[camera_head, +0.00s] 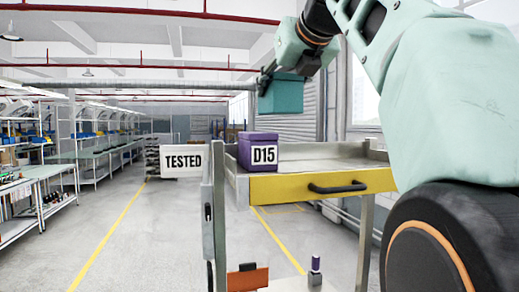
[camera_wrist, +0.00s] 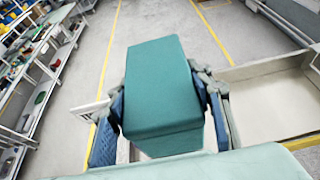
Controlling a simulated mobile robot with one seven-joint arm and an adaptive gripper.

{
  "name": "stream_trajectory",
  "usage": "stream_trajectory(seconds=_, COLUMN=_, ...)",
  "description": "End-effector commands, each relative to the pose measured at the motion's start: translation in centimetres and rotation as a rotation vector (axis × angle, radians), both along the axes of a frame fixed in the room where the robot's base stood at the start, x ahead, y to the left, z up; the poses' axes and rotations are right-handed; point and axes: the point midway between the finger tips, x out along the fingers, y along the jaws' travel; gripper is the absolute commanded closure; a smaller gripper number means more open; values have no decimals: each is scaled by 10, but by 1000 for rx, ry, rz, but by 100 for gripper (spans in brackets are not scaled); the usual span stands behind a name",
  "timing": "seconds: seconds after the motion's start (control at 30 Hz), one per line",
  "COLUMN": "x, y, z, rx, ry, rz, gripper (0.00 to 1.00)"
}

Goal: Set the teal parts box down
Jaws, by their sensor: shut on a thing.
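The teal parts box (camera_head: 283,94) hangs in the air above the bench or cart with the yellow drawer front in the head view. In the wrist view the box (camera_wrist: 160,90) fills the middle, between the two blue-padded fingers of my gripper (camera_wrist: 160,115). My gripper (camera_head: 270,78) is shut on the box. A clear gap shows between the box and the tray surface below. The underside of the box is hidden in the wrist view.
A purple box labelled D15 (camera_head: 259,150) stands on the left part of the tray-topped cart (camera_head: 322,184). In the wrist view, the tray (camera_wrist: 265,100) at right looks empty. Workbenches (camera_head: 95,160) line the far left.

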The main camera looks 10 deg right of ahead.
Motion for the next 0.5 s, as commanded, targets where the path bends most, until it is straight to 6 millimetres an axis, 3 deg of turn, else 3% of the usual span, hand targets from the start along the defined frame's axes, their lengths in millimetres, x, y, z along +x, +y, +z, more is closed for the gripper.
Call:
stream_trajectory(seconds=0.27, x=26, y=-68, z=-30, rx=2, ry=2, rz=-8, gripper=87)
stream_trajectory(seconds=0.5, x=37, y=-94, z=-71, rx=1, ry=0, rz=-4, gripper=87)
